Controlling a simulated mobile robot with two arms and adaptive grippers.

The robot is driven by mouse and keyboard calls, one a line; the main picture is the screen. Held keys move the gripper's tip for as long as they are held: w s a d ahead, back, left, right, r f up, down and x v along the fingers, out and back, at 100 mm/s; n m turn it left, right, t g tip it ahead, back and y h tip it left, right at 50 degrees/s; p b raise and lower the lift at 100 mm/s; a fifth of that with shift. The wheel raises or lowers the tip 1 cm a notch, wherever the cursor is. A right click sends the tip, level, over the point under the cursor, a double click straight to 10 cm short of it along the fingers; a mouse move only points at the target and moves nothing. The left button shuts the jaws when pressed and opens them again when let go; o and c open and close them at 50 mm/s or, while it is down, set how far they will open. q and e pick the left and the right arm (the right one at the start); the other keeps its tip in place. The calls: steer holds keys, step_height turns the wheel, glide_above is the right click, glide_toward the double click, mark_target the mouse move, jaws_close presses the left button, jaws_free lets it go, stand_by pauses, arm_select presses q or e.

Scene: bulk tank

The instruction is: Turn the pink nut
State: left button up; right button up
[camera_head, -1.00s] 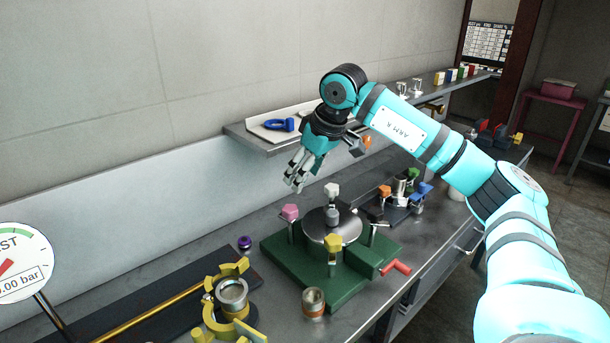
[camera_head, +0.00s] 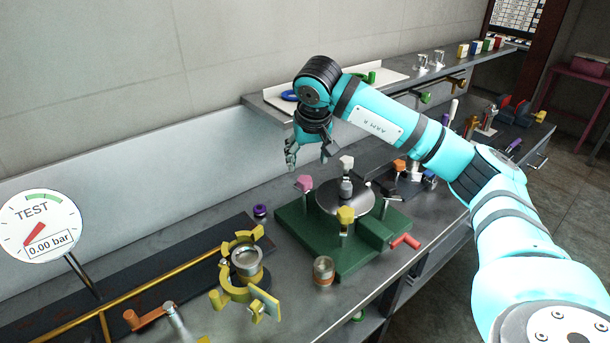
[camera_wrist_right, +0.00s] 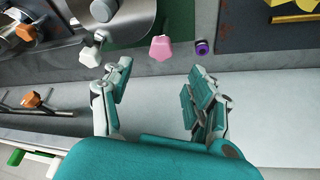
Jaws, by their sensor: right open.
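The pink nut (camera_head: 304,183) stands on a post at the back left of the green base (camera_head: 289,229), beside the round metal lid (camera_head: 331,190). In the right wrist view the pink nut (camera_wrist_right: 160,48) lies ahead of the fingertips, roughly between their lines, and apart from them. My right gripper (camera_head: 308,160) is open and empty, pointing down above and behind the pink nut. Its two spread fingers also show in the right wrist view (camera_wrist_right: 160,82). A white nut (camera_head: 346,163) and a yellow nut (camera_head: 345,215) also stand at the lid. My left gripper is not in view.
A red handle (camera_head: 405,241) sticks out at the base's right. A purple ring (camera_head: 260,210) and a small cup (camera_head: 323,270) stand left and front. A yellow clamp (camera_head: 228,289) and test gauge (camera_head: 40,226) are further left. A shelf (camera_head: 262,105) runs behind my right arm.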

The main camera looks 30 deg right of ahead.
mark_target(305, 179)
steer(key=p+x, duration=0.1)
steer(key=x, duration=0.8)
steer(key=shift+w+f, duration=0.1)
steer(key=c, duration=1.1)
steer(key=shift+c, duration=0.2)
steer(key=n+y, duration=0.1)
steer(key=n, duration=0.1)
steer(key=shift+n+t+b, duration=0.3)
steer(key=shift+n+b, duration=0.1)
steer(key=shift+n+y+b, duration=0.4)
steer(key=shift+n+y, duration=0.2)
steer(key=shift+n, duration=1.2)
